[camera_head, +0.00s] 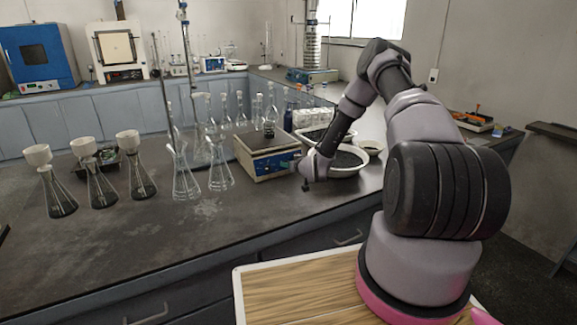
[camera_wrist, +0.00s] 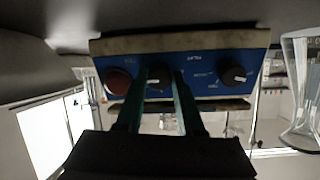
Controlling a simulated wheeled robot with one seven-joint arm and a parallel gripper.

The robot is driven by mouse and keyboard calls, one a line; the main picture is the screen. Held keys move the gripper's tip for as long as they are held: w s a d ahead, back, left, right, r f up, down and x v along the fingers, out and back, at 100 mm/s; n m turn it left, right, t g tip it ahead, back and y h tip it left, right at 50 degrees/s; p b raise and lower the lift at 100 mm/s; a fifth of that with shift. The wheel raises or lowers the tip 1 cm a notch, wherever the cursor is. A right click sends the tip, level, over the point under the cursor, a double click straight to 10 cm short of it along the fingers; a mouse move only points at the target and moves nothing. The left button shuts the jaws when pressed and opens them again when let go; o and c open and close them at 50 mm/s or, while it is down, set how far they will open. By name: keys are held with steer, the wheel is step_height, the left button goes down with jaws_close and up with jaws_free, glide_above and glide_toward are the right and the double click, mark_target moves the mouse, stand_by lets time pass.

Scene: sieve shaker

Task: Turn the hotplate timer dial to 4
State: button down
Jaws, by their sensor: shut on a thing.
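The hotplate (camera_head: 262,139) stands on the dark bench, with a pale flat top and a blue front panel. In the wrist view its blue panel (camera_wrist: 200,68) fills the upper middle and carries a red round part (camera_wrist: 118,82), a middle dark dial (camera_wrist: 158,77) and another dark dial (camera_wrist: 235,76). My gripper (camera_wrist: 159,84) has its two green fingers on either side of the middle dial and is shut on it. The panel markings are too small to read, so I cannot tell the dial's setting. In the head view my arm reaches down beside the hotplate's front.
Several glass flasks (camera_head: 185,178) stand left of the hotplate, some with white funnels (camera_head: 83,146). The bench front is clear.

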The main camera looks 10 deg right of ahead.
steer(key=shift+f, duration=0.1)
stand_by(0.3)
steer(key=c, duration=0.5)
jaws_free()
steer(key=shift+s, duration=0.1)
steer(key=v, duration=1)
steer(key=shift+s+r, duration=0.25)
steer(key=shift+s, duration=0.05)
